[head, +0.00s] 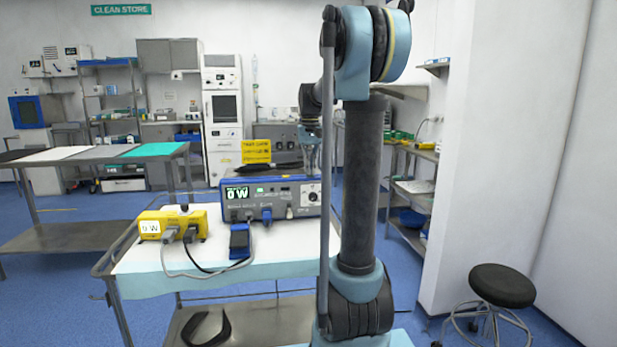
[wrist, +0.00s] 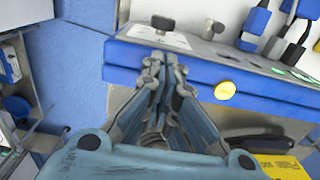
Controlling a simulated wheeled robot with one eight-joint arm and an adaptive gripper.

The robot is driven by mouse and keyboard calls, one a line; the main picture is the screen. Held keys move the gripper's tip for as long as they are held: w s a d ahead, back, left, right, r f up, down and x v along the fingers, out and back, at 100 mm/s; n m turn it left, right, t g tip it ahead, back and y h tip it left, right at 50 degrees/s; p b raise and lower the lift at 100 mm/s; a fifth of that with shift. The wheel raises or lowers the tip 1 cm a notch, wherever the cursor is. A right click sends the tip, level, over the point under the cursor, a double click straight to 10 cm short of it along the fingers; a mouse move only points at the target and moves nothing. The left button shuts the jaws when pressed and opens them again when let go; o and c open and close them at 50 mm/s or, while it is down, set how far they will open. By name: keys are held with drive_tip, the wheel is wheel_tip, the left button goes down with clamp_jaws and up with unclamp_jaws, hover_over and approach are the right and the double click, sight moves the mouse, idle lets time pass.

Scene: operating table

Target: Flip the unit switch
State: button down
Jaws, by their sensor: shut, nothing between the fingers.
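The blue and grey unit (head: 262,208) stands on the draped table, its green display reading "0 W". A pale plate at the right end of its front carries a small dark knob or toggle (head: 313,197); it also shows in the wrist view (wrist: 161,23). Whether this is the switch, and how it is set, I cannot tell. My gripper (head: 311,172) is over the unit's right end, partly hidden by my arm. In the wrist view my gripper (wrist: 165,60) is shut and empty, its fingertips pointing towards the plate. Contact cannot be judged.
A yellow box (head: 182,222) with cables stands left of the unit, and a blue pedal-like piece (head: 239,240) is in front. A yellow sign (head: 256,151) stands behind. Blue plugs (wrist: 257,22) project from the unit's front. A yellow round spot (wrist: 224,90) is on its casing.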

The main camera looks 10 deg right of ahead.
drive_tip(key=shift+r, duration=3.25)
drive_tip(key=s+f+t, duration=0.1)
drive_tip(key=s+f, duration=0.4)
drive_tip(key=s, duration=0.5)
drive_tip(key=s+f, duration=0.5)
drive_tip(key=s, duration=0.5)
drive_tip(key=s+f+t, duration=0.1)
drive_tip(key=s+f, duration=1.4)
drive_tip(key=f, duration=0.2)
drive_tip(key=shift+s+f, duration=0.35)
drive_tip(key=shift+w+f, duration=0.2)
drive_tip(key=shift+w, duration=0.3)
